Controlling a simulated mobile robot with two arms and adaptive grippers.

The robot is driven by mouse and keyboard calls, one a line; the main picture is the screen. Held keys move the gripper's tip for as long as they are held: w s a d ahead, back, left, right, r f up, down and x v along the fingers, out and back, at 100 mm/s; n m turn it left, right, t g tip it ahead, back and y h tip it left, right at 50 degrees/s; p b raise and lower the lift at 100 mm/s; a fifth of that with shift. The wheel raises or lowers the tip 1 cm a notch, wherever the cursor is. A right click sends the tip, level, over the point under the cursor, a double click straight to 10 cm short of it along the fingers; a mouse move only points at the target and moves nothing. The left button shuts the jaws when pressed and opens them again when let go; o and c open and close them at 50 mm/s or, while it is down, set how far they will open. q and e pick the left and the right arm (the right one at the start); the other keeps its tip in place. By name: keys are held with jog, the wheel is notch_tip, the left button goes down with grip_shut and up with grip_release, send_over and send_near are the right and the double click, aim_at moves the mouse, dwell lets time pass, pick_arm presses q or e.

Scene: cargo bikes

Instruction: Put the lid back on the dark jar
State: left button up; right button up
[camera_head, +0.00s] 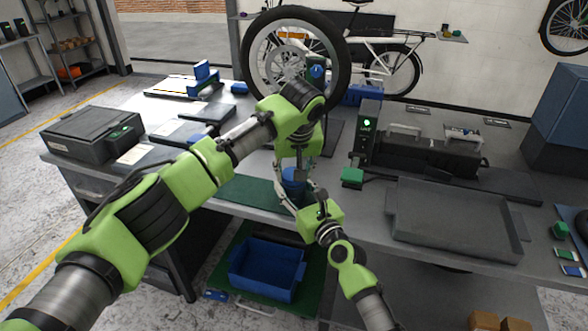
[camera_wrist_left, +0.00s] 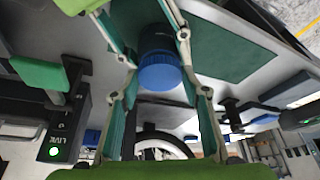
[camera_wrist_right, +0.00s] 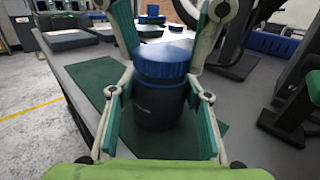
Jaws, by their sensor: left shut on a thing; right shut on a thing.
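The dark jar (camera_head: 291,195) stands upright over the dark green mat near the table's front edge. Its blue lid (camera_head: 293,175) is at the jar's mouth, and no clear gap shows between them; whether it is fully seated I cannot tell. My left gripper (camera_head: 294,168) comes from above, shut on the lid, also seen in the left wrist view (camera_wrist_left: 160,75). My right gripper (camera_head: 298,201) comes from the front, low down, shut on the jar body, which shows in the right wrist view (camera_wrist_right: 160,106). The fingers partly hide both.
A bike wheel (camera_head: 335,75) stands just behind my left gripper. A grey tray (camera_head: 450,222) and a green-lit stand (camera_head: 367,130) are to the right. A black case (camera_head: 95,135) is at the left. A blue bin (camera_head: 265,270) sits below the table.

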pick_arm(q)
jog(key=shift+f, duration=0.15)
pick_arm(e)
grip_shut()
pick_arm(q)
jog(key=shift+f+m+h, duration=0.1)
jog(key=shift+m+h, duration=0.3)
jog(key=shift+m, duration=0.6)
jog(key=m, duration=0.2)
jog(key=m+h, duration=0.1)
jog(key=m, duration=0.1)
jog(key=shift+a+h, duration=0.3)
jog(key=shift+a, duration=0.05)
jog(key=m, duration=0.2)
jog(key=m+g+h, duration=0.1)
jog(key=m, duration=0.1)
jog(key=shift+w+a, duration=0.1)
jog(key=shift+w, duration=0.1)
jog(key=m+g+h, duration=0.1)
jog(key=m, duration=0.2)
jog(key=shift+w+a+m, duration=0.1)
jog(key=shift+w+m, duration=0.05)
jog(key=shift+m, duration=0.15)
jog(key=o, duration=0.7)
